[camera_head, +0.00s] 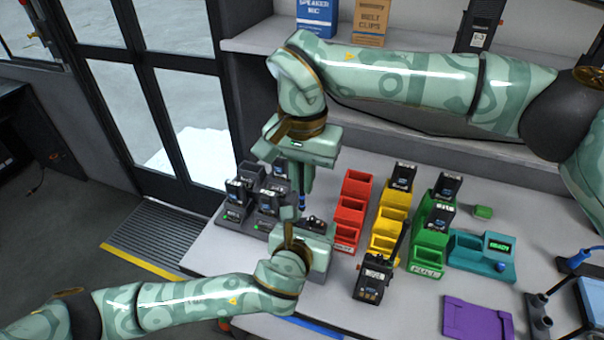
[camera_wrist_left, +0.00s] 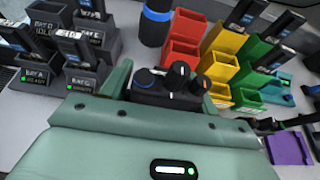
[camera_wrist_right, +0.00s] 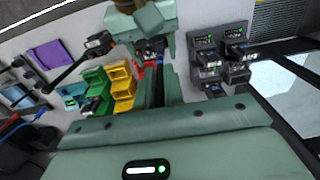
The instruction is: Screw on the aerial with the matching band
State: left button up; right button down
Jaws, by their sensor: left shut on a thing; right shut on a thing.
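My left gripper (camera_head: 303,222) is shut on a black radio (camera_head: 313,226). In the left wrist view the radio's top (camera_wrist_left: 168,92) shows several knobs and a blue ring at its left end. My right gripper (camera_head: 303,186) points down above it, shut on a black aerial with a blue band (camera_head: 302,201). In the left wrist view the blue-banded aerial (camera_wrist_left: 156,20) appears beyond the radio's blue-ringed end, with a gap between them. In the right wrist view the aerial (camera_wrist_right: 158,88) lies between the fingers, pointing at the radio (camera_wrist_right: 150,48); contact there is unclear.
Red (camera_head: 352,205), yellow (camera_head: 388,228) and green bins (camera_head: 430,245) stand to the right. Another radio with an aerial (camera_head: 374,278) stands in front of them. A teal READY tester (camera_head: 482,254) and purple mat (camera_head: 476,318) lie further right.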

jog(key=shift+f, duration=0.9)
pick_arm(q)
jog(key=shift+s, duration=0.1)
pick_arm(e)
jog(key=shift+f, duration=0.55)
